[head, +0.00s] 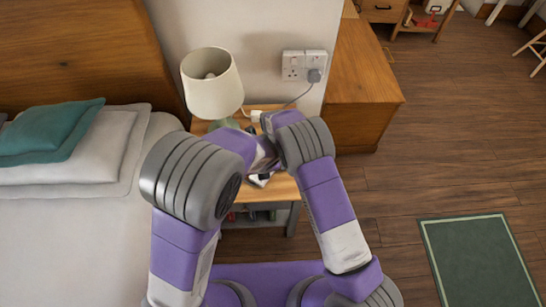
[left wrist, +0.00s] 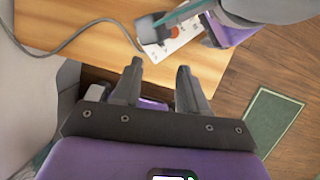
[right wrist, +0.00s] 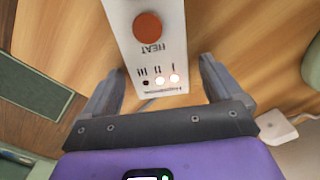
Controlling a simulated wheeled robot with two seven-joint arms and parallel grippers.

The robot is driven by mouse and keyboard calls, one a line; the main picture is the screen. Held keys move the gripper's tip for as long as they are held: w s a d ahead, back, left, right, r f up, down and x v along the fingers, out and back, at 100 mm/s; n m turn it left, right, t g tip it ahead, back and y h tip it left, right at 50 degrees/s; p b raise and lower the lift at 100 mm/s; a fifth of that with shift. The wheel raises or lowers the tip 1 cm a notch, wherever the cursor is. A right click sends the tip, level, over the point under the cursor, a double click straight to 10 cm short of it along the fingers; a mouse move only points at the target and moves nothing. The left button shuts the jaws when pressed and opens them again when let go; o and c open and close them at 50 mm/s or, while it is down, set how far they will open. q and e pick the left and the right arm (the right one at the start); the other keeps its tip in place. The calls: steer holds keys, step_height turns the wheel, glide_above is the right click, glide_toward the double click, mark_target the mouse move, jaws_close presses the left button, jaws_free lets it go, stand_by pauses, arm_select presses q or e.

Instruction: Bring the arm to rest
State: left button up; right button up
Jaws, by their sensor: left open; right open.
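Both my arms reach over the wooden bedside table (head: 285,190) in the head view, and they hide most of its top and both grippers' fingertips there. My left gripper (left wrist: 160,72) is open and empty, with its fingers over the table's edge in the left wrist view. My right gripper (right wrist: 163,75) is open. A white controller marked HEAT, with an orange-red button and small lights (right wrist: 160,55), lies between and beyond its fingers; I cannot tell whether they touch it. The controller also shows in the left wrist view (left wrist: 182,38), partly covered by the right gripper.
A lamp with a cream shade (head: 212,84) stands at the table's back left. A bed with a teal pillow (head: 50,130) is on the left. A wooden cabinet (head: 360,75) is behind right. Open floor and a green rug (head: 478,262) lie on the right. A cable (left wrist: 95,38) crosses the tabletop.

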step_height(320, 180, up, 8)
steer(key=shift+f, duration=0.25)
